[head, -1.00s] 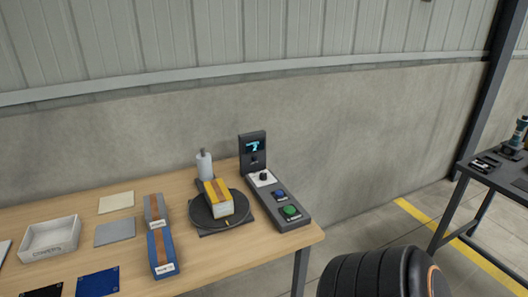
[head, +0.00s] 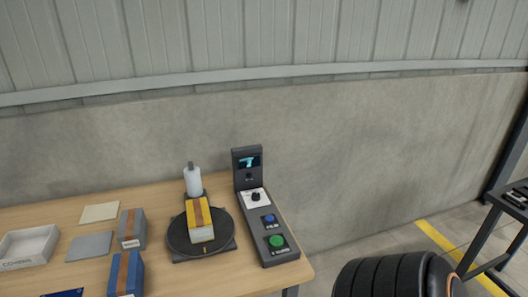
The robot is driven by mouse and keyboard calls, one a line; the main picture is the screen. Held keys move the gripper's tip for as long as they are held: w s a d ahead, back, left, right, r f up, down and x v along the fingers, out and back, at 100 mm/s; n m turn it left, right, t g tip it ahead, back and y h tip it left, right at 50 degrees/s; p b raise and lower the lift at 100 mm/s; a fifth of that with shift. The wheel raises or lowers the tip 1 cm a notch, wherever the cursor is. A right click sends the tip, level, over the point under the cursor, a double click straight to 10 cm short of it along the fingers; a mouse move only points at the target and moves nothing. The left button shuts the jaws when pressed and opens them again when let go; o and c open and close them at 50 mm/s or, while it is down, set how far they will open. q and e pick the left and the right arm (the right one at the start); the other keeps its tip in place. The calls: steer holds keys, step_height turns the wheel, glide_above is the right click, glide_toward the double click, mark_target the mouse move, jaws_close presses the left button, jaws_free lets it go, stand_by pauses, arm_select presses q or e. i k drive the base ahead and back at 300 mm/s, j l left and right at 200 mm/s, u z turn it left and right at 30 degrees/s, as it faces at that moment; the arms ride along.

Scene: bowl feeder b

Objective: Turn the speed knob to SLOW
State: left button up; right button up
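The speed knob (head: 255,197) is a small black knob on a white plate of the dark control panel (head: 282,256), at the right end of the wooden table. Its pointer setting is too small to read. Below it on the panel are a blue button (head: 269,218) and a larger green button (head: 276,241). A small lit screen (head: 249,162) stands upright at the panel's back. Neither gripper shows in the head view.
Left of the panel, a yellow box (head: 199,221) with a brown stripe sits on a black round turntable (head: 178,237). A white bottle (head: 193,181) stands behind it. Grey and blue boxes, flat pads and a white tray (head: 27,247) lie further left.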

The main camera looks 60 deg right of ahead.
mark_target(255, 197)
steer(key=k+l, duration=0.1)
steer(key=l, duration=0.45)
steer(key=k+l, duration=0.1)
steer(key=l, duration=0.45)
steer(key=k+l, duration=0.1)
steer(key=l, duration=0.45)
